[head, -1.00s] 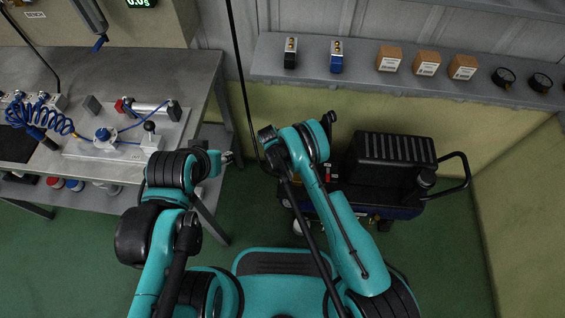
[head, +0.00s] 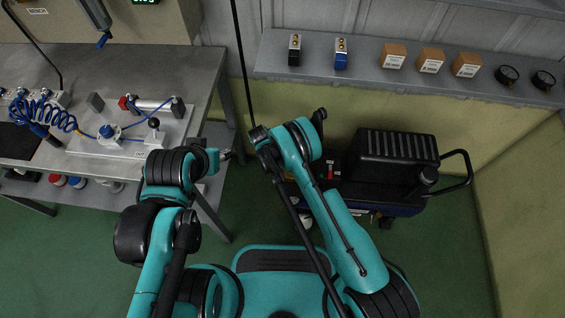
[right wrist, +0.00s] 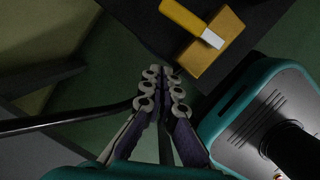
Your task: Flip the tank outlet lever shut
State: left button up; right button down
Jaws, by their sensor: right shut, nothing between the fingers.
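The compressor's dark blue tank (head: 385,209) sits low under its black housing (head: 396,158) in the head view. In the right wrist view, a yellow bar (right wrist: 184,17) with a pale end lies over a yellow block (right wrist: 222,42); this looks like the outlet lever, but I cannot be sure. My right gripper (right wrist: 162,74) is shut and empty, with its fingertips below and left of the yellow block, apart from it in the picture. My right arm hides this gripper in the head view. My left gripper (head: 226,155) is beside the bench edge, too small to read.
A bench (head: 150,65) at left carries a plate with fittings and a blue coiled hose (head: 60,123). A wall shelf (head: 375,78) holds valves, boxes and gauges above the compressor. A black handle (head: 466,167) sticks out at its right. Green floor is clear at lower right.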

jog(key=w+p+v, duration=0.1)
jog(key=p+v, duration=0.2)
jog(key=v, duration=0.6)
jog(key=shift+r, duration=0.25)
jog(key=shift+s+d, duration=0.1)
